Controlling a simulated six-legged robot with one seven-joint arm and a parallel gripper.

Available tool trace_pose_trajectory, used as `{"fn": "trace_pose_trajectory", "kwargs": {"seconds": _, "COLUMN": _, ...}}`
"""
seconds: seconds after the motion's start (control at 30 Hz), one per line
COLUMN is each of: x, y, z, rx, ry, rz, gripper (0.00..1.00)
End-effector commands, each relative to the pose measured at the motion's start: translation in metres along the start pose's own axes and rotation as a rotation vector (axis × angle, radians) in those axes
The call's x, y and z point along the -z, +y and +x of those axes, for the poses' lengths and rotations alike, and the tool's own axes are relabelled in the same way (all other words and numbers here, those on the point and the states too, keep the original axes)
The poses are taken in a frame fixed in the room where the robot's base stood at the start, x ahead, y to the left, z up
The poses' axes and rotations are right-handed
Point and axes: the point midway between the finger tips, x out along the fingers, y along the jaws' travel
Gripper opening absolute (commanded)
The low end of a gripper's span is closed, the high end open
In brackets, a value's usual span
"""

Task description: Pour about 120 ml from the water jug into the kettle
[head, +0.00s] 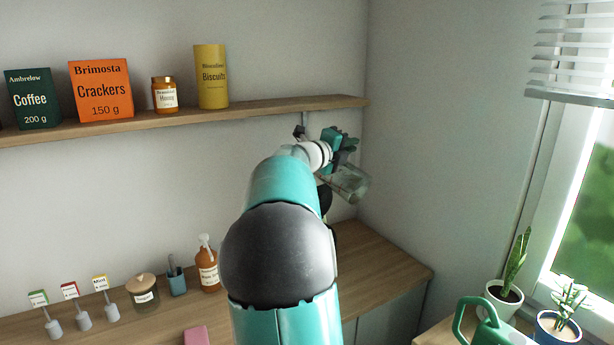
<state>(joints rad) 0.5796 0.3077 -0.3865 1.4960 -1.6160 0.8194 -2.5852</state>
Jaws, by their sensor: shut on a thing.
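My gripper (342,148) is shut on the clear glass water jug (350,183), up in the air above the right part of the wooden counter, below the shelf's right end. The jug is tilted well over, with its far end towards the right. I cannot make out its water level or any stream. I cannot identify the kettle; my arm hides much of the counter below the jug.
The wooden shelf (260,112) holds boxes, a honey jar (164,95) and a biscuit tin (211,77). A pump bottle (208,268), lidded jar (143,292) and pen cup (177,282) stand on the counter (385,262). A green watering can (487,328) and plants are at right.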

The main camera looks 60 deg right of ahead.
Motion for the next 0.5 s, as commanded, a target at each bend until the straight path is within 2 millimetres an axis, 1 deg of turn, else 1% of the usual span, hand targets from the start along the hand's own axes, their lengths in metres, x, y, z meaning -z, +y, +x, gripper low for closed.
{"fn": "trace_pose_trajectory", "kwargs": {"seconds": 0.5, "x": -0.0047, "y": -0.0026, "z": -0.0004, "rx": 0.002, "ry": 0.000, "rz": -0.016, "gripper": 0.00}}
